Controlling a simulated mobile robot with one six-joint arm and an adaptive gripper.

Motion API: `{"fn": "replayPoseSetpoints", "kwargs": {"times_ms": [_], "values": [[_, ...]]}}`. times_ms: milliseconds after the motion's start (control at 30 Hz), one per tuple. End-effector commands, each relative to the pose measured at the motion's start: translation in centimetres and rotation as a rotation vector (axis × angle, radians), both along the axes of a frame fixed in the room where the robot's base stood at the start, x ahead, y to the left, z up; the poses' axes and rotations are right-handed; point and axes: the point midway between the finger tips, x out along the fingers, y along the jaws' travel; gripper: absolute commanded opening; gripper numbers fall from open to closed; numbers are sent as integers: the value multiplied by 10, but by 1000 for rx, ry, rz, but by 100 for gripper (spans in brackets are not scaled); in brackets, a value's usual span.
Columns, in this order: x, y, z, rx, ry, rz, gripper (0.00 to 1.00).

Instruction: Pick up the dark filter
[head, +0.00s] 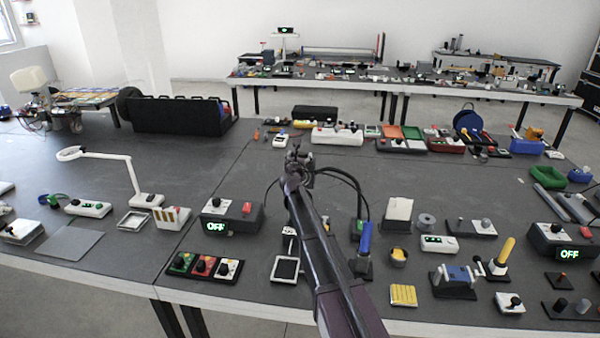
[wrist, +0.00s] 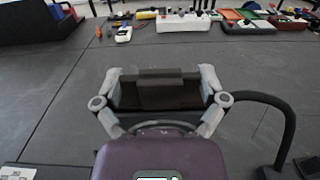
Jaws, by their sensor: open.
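My gripper (head: 298,152) is raised over the middle of the dark workbench (head: 330,185). In the wrist view its two grey fingers stand wide apart, and the gripper (wrist: 158,75) is open. A dark block (wrist: 160,92) shows between the fingers; I cannot tell whether it is part of the gripper. I cannot tell which thing is the dark filter. Small dark pieces stand on a black plate (head: 570,309) at the lower right. A grey cylinder and a dark knob stand on another black base (head: 470,229).
A black box with an OFF display (head: 232,216) and a three-colour button panel (head: 204,266) lie left of my arm. A blue-handled tool (head: 365,240) and a blue vise (head: 455,281) stand to its right.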

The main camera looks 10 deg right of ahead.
Motion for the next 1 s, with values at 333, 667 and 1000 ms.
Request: {"fn": "replayPoseSetpoints", "kwargs": {"times_ms": [333, 667, 1000], "values": [[0, 0, 0, 0, 0, 0, 14], [0, 0, 0, 0, 0, 0, 2], [0, -1, 9, 0, 0, -1, 2]]}}
